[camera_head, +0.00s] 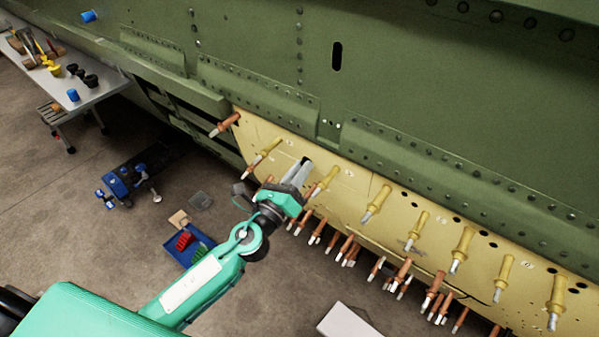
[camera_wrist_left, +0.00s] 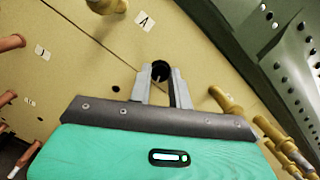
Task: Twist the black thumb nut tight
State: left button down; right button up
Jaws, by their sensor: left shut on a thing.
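My left gripper (camera_head: 303,163) reaches up to the yellow skin panel (camera_head: 345,172) on the green fuselage. In the left wrist view its two grey fingers (camera_wrist_left: 160,80) are closed around the black thumb nut (camera_wrist_left: 160,70), which sits at the panel surface. Only the nut's dark round end shows between the fingertips; the rest is hidden by the fingers. In the head view the nut is a small dark spot at the fingertips. I cannot tell from the frames how tight it is. My right gripper is not in view.
Yellow fasteners (camera_head: 376,203) stick out of the panel on both sides of the gripper. Several copper-coloured ones (camera_head: 432,292) line its lower edge. A label "A" (camera_wrist_left: 144,21) is near the nut. A blue tray (camera_head: 190,252), a blue tool stand (camera_head: 130,180) and a work table (camera_head: 95,88) stand at the left.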

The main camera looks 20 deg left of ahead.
pick_arm(q)
jog(key=shift+f+m+h, duration=0.1)
jog(key=shift+m+h, duration=0.2)
jog(key=shift+m, duration=1.9)
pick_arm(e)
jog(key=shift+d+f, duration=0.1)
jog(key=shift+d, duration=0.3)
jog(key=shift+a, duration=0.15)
pick_arm(q)
jog(key=c, duration=1.3)
grip_release()
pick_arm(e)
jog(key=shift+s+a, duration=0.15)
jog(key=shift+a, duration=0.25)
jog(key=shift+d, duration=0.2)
